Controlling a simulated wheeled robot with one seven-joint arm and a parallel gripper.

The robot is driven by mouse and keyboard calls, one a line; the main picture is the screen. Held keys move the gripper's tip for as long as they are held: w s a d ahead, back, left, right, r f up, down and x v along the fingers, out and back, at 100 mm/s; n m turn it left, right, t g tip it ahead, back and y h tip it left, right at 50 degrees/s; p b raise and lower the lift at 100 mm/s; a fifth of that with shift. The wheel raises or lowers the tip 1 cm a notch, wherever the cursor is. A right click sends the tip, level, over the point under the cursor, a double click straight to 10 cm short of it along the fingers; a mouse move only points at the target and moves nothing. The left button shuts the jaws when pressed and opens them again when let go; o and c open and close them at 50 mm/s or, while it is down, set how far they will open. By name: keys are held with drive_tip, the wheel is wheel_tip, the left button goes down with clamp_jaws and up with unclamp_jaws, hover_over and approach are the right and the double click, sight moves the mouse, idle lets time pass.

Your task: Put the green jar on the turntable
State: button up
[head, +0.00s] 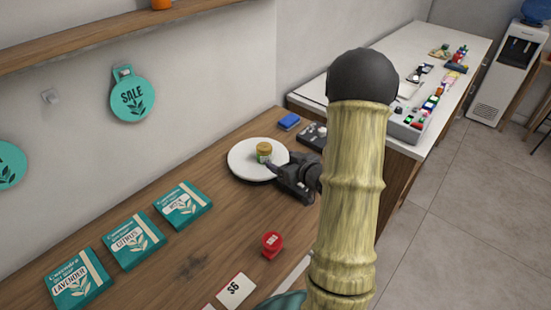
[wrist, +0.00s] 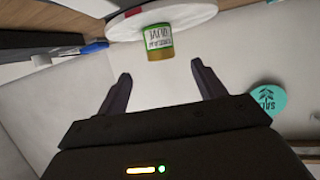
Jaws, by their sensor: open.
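A small jar with a gold lid and a green-and-white label (head: 264,152) stands upright on the round white turntable (head: 242,168) on the wooden counter. In the wrist view the jar (wrist: 160,42) appears upside down against the turntable (wrist: 190,14). My gripper (head: 272,168) is just beside the turntable at its right side. In the wrist view its two fingers (wrist: 160,82) are spread apart with nothing between them, and the jar is beyond the fingertips. My arm hides part of the counter to the right.
Teal boxes (head: 133,240) line the wall side. The counter between turntable and red item is clear.

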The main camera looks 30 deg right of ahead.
drive_tip(key=shift+s+r, duration=0.1)
drive_tip(key=shift+s, duration=0.25)
idle(0.4)
